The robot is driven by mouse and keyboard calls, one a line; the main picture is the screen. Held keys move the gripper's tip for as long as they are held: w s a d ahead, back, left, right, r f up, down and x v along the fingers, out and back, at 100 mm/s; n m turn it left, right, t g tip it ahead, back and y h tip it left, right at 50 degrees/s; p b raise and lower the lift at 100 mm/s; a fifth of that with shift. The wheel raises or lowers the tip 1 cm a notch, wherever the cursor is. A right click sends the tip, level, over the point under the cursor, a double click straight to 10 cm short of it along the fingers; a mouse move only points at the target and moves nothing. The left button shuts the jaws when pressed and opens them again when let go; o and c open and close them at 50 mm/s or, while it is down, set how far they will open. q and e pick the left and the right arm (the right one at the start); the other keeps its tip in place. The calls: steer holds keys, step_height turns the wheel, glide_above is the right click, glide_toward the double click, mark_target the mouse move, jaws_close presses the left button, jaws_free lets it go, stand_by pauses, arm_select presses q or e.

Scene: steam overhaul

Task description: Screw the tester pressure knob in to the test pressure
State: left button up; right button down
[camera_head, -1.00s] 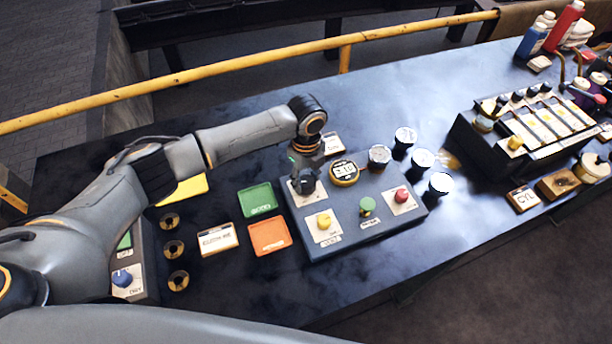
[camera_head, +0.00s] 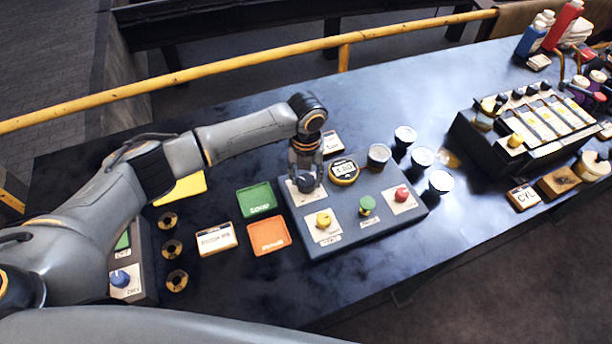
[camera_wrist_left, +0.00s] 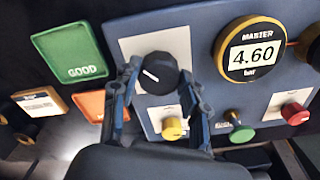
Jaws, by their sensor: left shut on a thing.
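The black pressure knob (camera_head: 306,183) with a white pointer line stands on a white plate at the upper left of the grey-blue tester box (camera_head: 345,240). It shows between the fingers in the left wrist view (camera_wrist_left: 158,74). My left gripper (camera_head: 306,175) reaches down from above and is shut on this knob, one finger on each side. The round yellow-rimmed master gauge (camera_head: 344,171) is just right of the knob. In the left wrist view the gauge (camera_wrist_left: 252,53) reads 4.60 bar. My right gripper is not in view.
A yellow knob (camera_head: 324,220), green knob (camera_head: 367,205) and red knob (camera_head: 401,194) stand on the box's front part. A green GOOD tray (camera_head: 257,199) and an orange tray (camera_head: 269,236) lie left of it. Several round capped pots stand behind and right.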

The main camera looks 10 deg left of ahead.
mark_target(306, 179)
arm_select(q)
steer(key=shift+m, duration=0.4)
steer(key=o, duration=1.1)
steer(key=shift+o, duration=0.2)
step_height(306, 179, up, 12)
